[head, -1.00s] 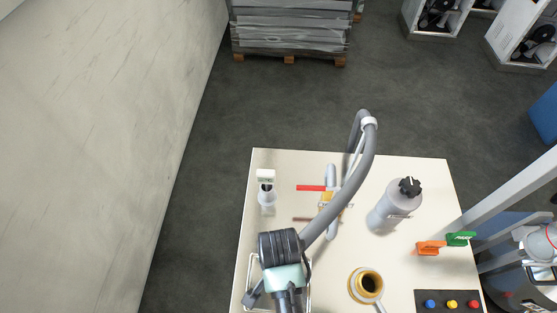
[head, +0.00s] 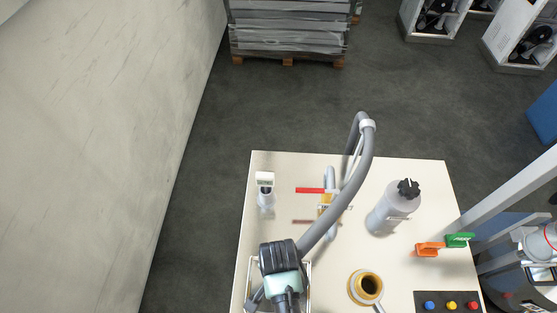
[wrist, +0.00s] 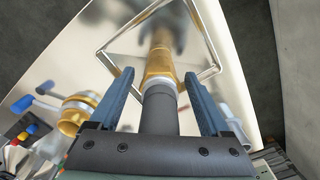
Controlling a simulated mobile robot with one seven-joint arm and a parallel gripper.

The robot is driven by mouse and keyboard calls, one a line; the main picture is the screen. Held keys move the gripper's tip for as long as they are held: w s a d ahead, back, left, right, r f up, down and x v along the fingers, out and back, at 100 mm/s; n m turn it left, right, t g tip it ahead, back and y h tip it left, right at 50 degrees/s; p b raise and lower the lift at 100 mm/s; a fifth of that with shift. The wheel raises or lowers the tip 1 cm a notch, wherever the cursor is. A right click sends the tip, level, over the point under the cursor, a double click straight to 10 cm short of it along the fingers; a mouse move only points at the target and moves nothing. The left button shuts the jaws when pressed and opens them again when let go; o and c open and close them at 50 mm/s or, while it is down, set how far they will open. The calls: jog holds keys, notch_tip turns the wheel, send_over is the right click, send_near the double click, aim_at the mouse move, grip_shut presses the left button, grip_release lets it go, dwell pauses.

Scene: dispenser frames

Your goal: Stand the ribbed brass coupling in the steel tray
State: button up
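The brass coupling (wrist: 160,66) shows between my fingers in the wrist view, with a dark grey section nearest my palm. Its long axis points away from the palm toward the steel tray (wrist: 208,36). My gripper (wrist: 160,78) has its two blue fingers on either side of the coupling, with a narrow gap visible on both sides. The tray's shiny floor mirrors the coupling. I cannot tell whether its foot touches the floor. In the head view the tray (head: 309,287) is at the table's near left, mostly under my arm, which hides the coupling.
A grey bottle (head: 392,210) stands right of my arm. A yellow-lined round cup (head: 367,287) is right of the tray, near a button panel (head: 449,303). Orange (head: 430,249) and green (head: 460,240) handles lie at the right edge. A white-topped item (head: 265,190) stands behind the tray.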

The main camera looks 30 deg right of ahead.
notch_tip(320, 180, up, 12)
jog(key=shift+r+b, duration=0.2)
jog(key=shift+b, duration=0.2)
jog(key=w+d+r+n+t+h, duration=0.15)
jog(key=w+r+n+t, duration=0.55)
jog(key=w+r, duration=1)
jog(key=w+a+r+n+t, duration=0.1)
jog(key=w+a+r+t, duration=0.2)
jog(key=r, duration=0.5)
jog(key=w+r+t, duration=0.3)
jog(key=r+t, duration=0.2)
jog(key=r, duration=0.4)
jog(key=s+a+r+n+t, duration=0.2)
jog(key=s+r+t, duration=0.2)
jog(key=r, duration=0.6)
jog(key=s+a+r+n+t, duration=0.2)
jog(key=s+a+r+t, duration=0.1)
jog(key=r, duration=0.7)
jog(key=s+a+r+n+t+y, duration=0.1)
jog(key=s+r+t, duration=0.4)
jog(key=r, duration=0.5)
jog(key=shift+a+r+n, duration=0.15)
jog(key=shift+a+n, duration=0.6)
jog(key=shift+n, duration=0.05)
